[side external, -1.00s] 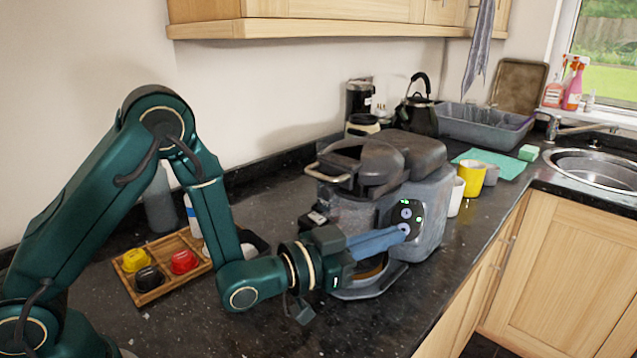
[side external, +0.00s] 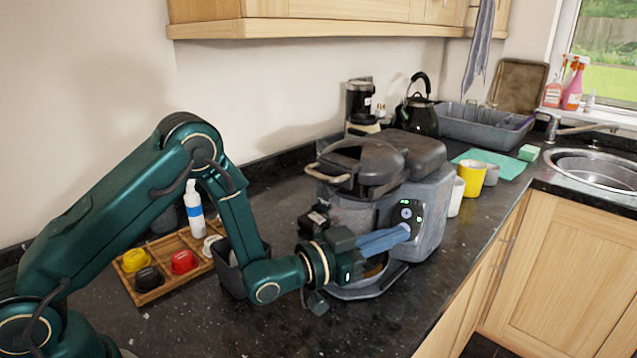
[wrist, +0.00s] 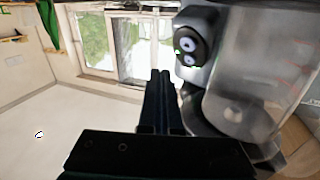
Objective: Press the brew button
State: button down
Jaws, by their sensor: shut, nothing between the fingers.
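The coffee machine (side external: 436,202) is a bulky grey unit on the dark counter, with a dark top and a handle at its left. Its black control panel (side external: 407,208) faces the front and carries two round buttons with small green lights. I cannot tell which is the brew button. The panel also shows at the top of the wrist view (wrist: 190,44). My gripper (side external: 407,231) is shut and empty, its bluish fingers pointing right at the panel's lower edge. In the wrist view my fingertips (wrist: 161,76) are left of and below the panel, seemingly apart from it.
A wooden tray (side external: 160,297) with yellow, black and red pods lies at the left, beside a dark bin (side external: 230,280). A white cup (side external: 456,197) and yellow mug (side external: 472,180) stand right of the machine. The front counter is clear.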

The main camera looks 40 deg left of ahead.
aim_at(418, 226)
jog(key=shift+w+a+f, duration=0.3)
jog(key=shift+w+f, duration=0.15)
jog(key=shift+w, duration=0.3)
jog(key=shift+w+a+f, duration=0.25)
jog(key=shift+w+f, duration=0.2)
jog(key=shift+w, duration=0.3)
dwell(1.0)
jog(key=shift+w+a+f, duration=0.15)
jog(key=shift+w+f, duration=0.05)
jog(key=shift+w, duration=0.15)
jog(key=shift+w+a+f, duration=0.1)
jog(key=shift+w+f, duration=0.05)
jog(key=shift+w, duration=0.15)
dwell(0.7)
jog(key=shift+s, duration=0.1)
jog(key=shift+s+d+r, duration=0.2)
jog(key=shift+s+r, duration=0.15)
jog(key=shift+s, duration=0.25)
jog(key=s, duration=0.1)
jog(key=s+d+r, duration=0.1)
jog(key=s+r, duration=0.1)
jog(key=s, duration=0.1)
jog(key=shift+d+r, duration=0.25)
jog(key=shift+d, duration=0.05)
dwell(0.3)
